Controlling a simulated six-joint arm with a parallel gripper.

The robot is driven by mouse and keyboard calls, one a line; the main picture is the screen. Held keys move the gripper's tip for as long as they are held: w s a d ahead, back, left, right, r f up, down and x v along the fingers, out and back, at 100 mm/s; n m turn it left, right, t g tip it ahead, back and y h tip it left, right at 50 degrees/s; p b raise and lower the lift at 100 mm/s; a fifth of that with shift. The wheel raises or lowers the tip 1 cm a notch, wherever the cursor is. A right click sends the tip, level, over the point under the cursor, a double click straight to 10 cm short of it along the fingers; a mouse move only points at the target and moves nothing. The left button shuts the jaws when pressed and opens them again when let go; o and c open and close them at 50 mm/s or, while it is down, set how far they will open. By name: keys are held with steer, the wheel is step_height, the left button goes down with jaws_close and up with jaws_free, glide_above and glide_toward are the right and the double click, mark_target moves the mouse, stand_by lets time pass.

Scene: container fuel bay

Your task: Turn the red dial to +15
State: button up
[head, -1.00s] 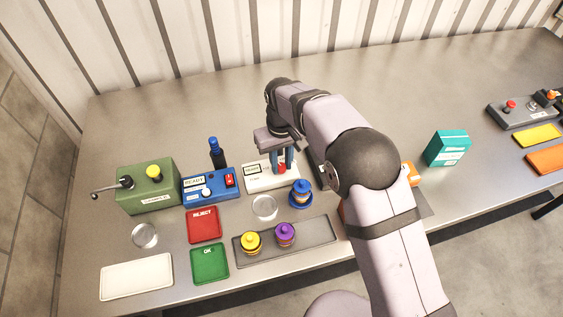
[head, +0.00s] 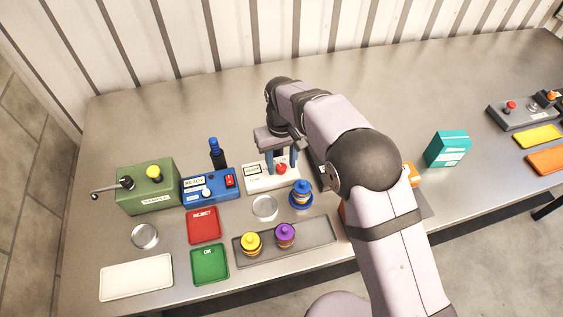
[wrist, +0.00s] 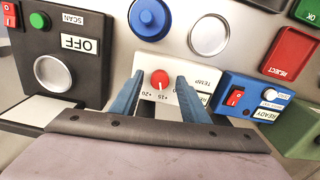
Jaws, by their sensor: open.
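The red dial (wrist: 160,79) sits on a white box (wrist: 152,63) marked TEMP, with a printed scale that includes +15 and +20. In the wrist view the dial's pale pointer mark appears to face the +15 label. The dial also shows in the head view (head: 281,168). My gripper (wrist: 160,76) is open, with one blue finger on each side of the dial and a visible gap to it on both sides. Part of the scale is hidden behind the right finger.
A blue READY box (head: 210,187) stands left of the white box. A blue-knobbed piece (head: 301,194) and a round silver disc (head: 265,207) are in front. A black SCAN box (wrist: 75,75) is close beside my gripper in the wrist view. The table behind is clear.

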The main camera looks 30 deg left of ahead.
mark_target(282, 167)
steer(key=shift+r+b, duration=1.15)
steer(key=shift+r, duration=2.4)
steer(key=w+d+r+m+p, duration=0.1)
steer(key=w+d, duration=0.2)
steer(key=d, duration=0.5)
steer(key=w+d+r+m, duration=0.1)
steer(key=w+d, duration=0.3)
steer(key=d, duration=0.4)
steer(key=d+m, duration=0.1)
steer(key=d, duration=0.4)
steer(key=s+d+m, duration=0.1)
steer(key=d, duration=0.5)
steer(key=s+d+r+m+p, duration=0.1)
steer(key=d, duration=0.4)
steer(key=shift+s+d+r+y, duration=0.1)
steer(key=shift+d+y, duration=0.2)
steer(key=shift+y, duration=0.1)
steer(key=s+d+f+m+b, duration=0.1)
steer(key=s+d+f+m, duration=0.1)
steer(key=s, duration=0.6)
steer(key=s+d+f+m+b, duration=0.1)
steer(key=s+d+f+m, duration=0.2)
steer(key=s, duration=0.6)
steer(key=d+f, duration=0.2)
steer(key=d, duration=0.1)
steer(key=shift+d+f+h, duration=0.3)
steer(key=shift+h, duration=0.1)
